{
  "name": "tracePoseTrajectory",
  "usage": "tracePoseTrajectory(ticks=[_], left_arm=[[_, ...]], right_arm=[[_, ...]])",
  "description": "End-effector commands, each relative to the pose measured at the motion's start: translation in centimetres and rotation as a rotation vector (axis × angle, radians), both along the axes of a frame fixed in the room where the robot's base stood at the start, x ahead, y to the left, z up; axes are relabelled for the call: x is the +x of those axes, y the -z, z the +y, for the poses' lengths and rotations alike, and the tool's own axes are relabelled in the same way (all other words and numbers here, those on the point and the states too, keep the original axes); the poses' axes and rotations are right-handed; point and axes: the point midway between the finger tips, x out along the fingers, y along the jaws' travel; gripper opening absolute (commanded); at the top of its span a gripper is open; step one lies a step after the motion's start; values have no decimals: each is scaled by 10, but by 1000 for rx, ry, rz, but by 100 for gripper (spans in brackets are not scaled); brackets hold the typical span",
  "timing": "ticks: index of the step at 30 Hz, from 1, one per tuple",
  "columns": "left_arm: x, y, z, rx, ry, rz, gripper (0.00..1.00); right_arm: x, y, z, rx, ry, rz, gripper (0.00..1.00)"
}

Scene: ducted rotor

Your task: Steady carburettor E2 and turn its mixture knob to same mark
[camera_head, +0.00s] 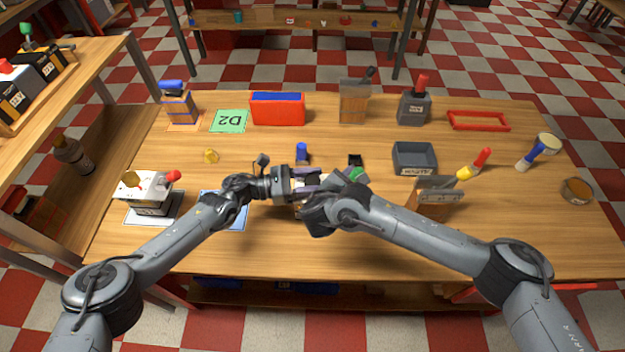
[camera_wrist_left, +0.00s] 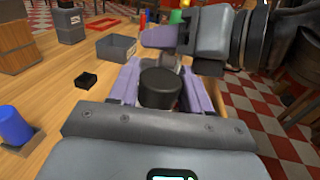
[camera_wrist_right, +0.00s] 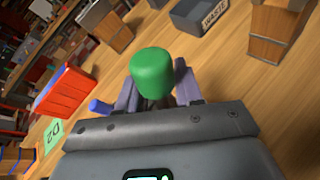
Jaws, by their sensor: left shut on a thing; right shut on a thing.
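My left gripper (camera_head: 308,182) is over the middle of the table and shut on a part with a black round top (camera_wrist_left: 158,88), which shows between its purple fingers in the left wrist view. My right gripper (camera_head: 338,182) is right beside it, shut on a part with a green cap; the green knob (camera_wrist_right: 152,72) stands between its fingers in the right wrist view. The grippers hide most of what they hold, and I cannot read an E2 label or a mark on it. A white-topped unit with a red knob (camera_head: 150,195) stands on a mat at the left.
A grey waste tray (camera_head: 415,160), a small black block (camera_head: 355,160) and a blue cylinder (camera_head: 302,153) are close behind the grippers. A red bin (camera_head: 277,110) and a green D2 card (camera_head: 229,121) are farther back. A wooden block (camera_head: 432,200) stands right. The front table strip is clear.

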Motion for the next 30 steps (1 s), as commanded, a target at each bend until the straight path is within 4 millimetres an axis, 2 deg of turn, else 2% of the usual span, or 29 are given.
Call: tracePoseTrajectory(ticks=[7,8,12,23,30], left_arm=[[0,0,0,0,0,3,17],[0,0,0,0,0,3,49],[0,0,0,0,0,2,68],[0,0,4,0,1,1,68],[-2,0,33,1,0,1,68]], right_arm=[[0,0,0,-1,1,0,0],[0,0,-1,-1,1,0,0],[0,0,-1,-1,1,0,0],[0,0,-1,-1,1,0,0],[0,0,-1,-1,1,0,0]])
